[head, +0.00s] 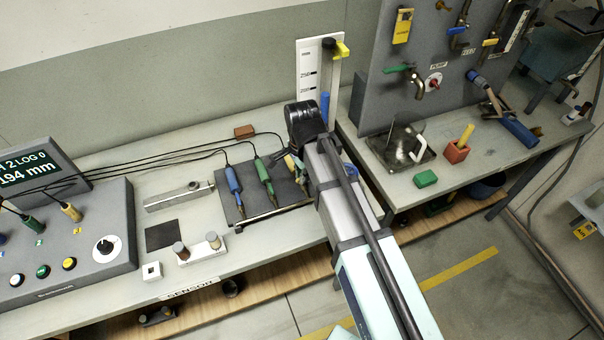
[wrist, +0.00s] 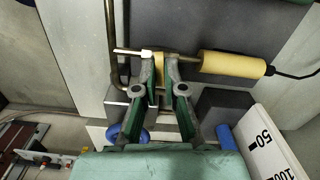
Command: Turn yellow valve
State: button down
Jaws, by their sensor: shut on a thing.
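A yellow-handled valve (head: 490,42) is on the grey wall panel at the upper right, away from my gripper. Another yellow lever or tap (head: 341,50) sits at the top of the white scale. My gripper (wrist: 160,72) is over the bench by the dark mat, with its fingers shut on the yellow tab of a yellow-handled probe (wrist: 232,65). The probe's metal tip points left in the wrist view. In the head view, part of the yellow probe (head: 291,162) shows beside my arm, which hides my fingertips.
A blue probe (head: 233,180) and a green probe (head: 264,174) lie on the dark mat (head: 283,192), with black cables running left. The white scale (head: 306,68) stands behind my arm. A glass vessel (head: 402,145) and red holder (head: 457,152) are on the right bench.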

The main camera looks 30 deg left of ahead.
jog(key=n, duration=1.3)
jog(key=shift+n, duration=2.1)
jog(key=c, duration=1.3)
grip_release()
jog(key=shift+o, duration=0.2)
